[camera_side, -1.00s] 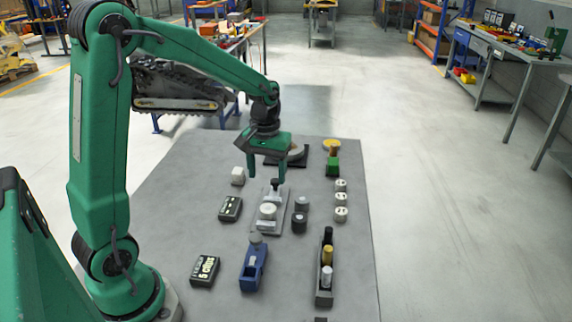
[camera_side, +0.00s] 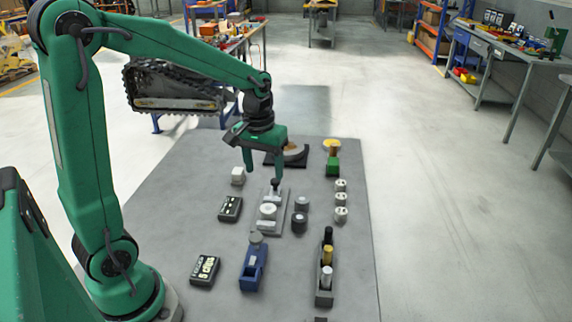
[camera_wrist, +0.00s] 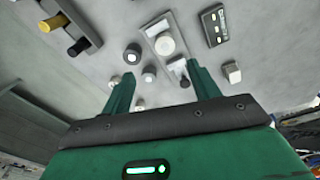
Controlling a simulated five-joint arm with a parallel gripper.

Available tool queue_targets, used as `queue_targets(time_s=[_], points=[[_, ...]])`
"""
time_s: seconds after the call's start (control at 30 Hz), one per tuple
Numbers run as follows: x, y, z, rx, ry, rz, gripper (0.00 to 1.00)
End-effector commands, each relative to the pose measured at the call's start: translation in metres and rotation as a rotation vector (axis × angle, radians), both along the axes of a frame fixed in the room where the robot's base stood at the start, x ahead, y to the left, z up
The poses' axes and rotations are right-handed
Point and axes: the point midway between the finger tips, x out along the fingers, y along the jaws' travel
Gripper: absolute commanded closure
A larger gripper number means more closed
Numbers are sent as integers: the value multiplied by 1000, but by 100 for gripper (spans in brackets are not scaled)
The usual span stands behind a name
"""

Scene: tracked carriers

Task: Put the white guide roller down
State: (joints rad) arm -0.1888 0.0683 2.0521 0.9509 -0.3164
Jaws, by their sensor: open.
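A white roller (camera_side: 268,211) stands on a grey plate fixture (camera_side: 272,228) in the middle of the mat. It also shows as a pale disc in the wrist view (camera_wrist: 165,45), on the fixture plate (camera_wrist: 155,28). A dark-topped post (camera_side: 275,186) stands at the plate's far end. My gripper (camera_side: 264,166) is open, with nothing visible between its fingers. It is above the mat, near the far end of the fixture and apart from the white roller. Both fingers show in the wrist view (camera_wrist: 160,85).
Several pale rollers (camera_side: 340,198) stand in a row to the right. Two dark grey rollers (camera_side: 299,222) are beside the fixture. A white block (camera_side: 238,176), black boxes (camera_side: 230,208), a blue holder (camera_side: 253,268) and a dark tray (camera_side: 325,290) also occupy the mat.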

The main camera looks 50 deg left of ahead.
Motion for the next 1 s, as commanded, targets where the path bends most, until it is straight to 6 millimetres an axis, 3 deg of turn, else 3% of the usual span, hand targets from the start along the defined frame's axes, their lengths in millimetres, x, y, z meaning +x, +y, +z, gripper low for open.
queue_targets(time_s=[0.2,0.5,0.8,1.0], points=[[-29,-20,33,24,-95,-111,39],[-74,-44,62,62,-219,-264,39],[-118,-62,75,102,-343,-410,39],[-136,-68,76,122,-396,-473,39]])
